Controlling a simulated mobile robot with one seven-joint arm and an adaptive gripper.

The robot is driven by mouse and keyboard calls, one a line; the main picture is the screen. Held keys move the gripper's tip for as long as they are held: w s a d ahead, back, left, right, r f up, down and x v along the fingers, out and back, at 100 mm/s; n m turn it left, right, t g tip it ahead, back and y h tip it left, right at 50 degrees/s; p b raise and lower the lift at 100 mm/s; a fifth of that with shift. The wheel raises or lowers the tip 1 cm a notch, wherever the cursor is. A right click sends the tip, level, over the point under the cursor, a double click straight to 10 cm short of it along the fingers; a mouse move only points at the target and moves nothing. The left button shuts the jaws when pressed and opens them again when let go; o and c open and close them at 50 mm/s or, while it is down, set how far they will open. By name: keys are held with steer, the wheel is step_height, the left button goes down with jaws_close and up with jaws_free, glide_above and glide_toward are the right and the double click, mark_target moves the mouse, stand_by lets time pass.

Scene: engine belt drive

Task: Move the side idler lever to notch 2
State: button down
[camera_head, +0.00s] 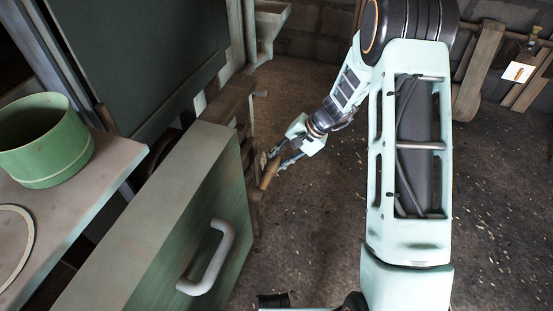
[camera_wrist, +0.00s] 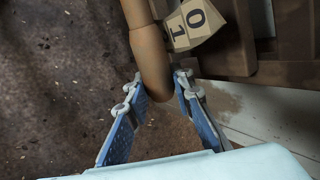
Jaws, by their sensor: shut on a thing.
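The side idler lever shows as a tan wooden handle (camera_head: 270,172) at the far end of the green housing. In the wrist view the handle (camera_wrist: 149,55) runs from the top edge down to its rounded end between my fingers. My gripper (camera_head: 284,157) is shut on this handle near its end. In the wrist view my gripper (camera_wrist: 158,88) has its blue pads on both sides of the handle. Cream notch plates (camera_wrist: 193,22) marked 0 and 1 are beside the handle. No plate marked 2 is visible, and the lever's pivot is out of view.
A green housing panel (camera_head: 190,215) with a pale grab handle (camera_head: 208,258) stands left of my arm. A green pot (camera_head: 45,140) stands on a shelf at the left. Dark wooden beams (camera_wrist: 285,72) lie right of the lever.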

steer(key=c, duration=1.7)
jaws_free()
steer(key=shift+o, duration=0.2)
steer(key=v, duration=1.2)
